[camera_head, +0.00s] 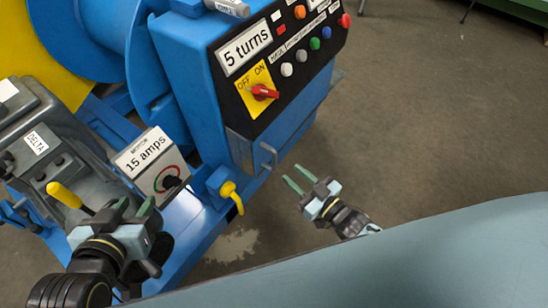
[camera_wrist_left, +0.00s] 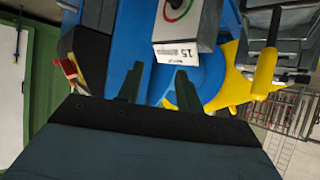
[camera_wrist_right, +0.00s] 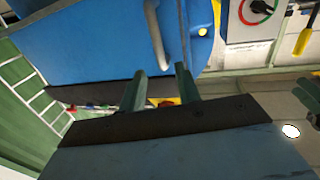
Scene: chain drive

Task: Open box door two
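A blue control box (camera_head: 190,70) stands at the upper middle, with a "5 turns" label on its sloped black panel. A grey bar handle (camera_head: 268,155) sits low on its front; no door number is readable. In the right wrist view a similar grey handle (camera_wrist_right: 157,35) stands against a blue panel (camera_wrist_right: 90,45), which looks closed. My right gripper (camera_head: 294,175) is open and empty, just right of the handle and apart from it. My left gripper (camera_head: 134,208) is open and empty, in front of the grey "15 amps" motor box (camera_head: 147,160).
A red OFF/ON switch (camera_head: 263,92) and coloured buttons are on the panel. A yellow hook-like part (camera_head: 232,195) projects beside the motor box. A yellow lever (camera_head: 65,195) rises near my left gripper. The floor right of the box is clear.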

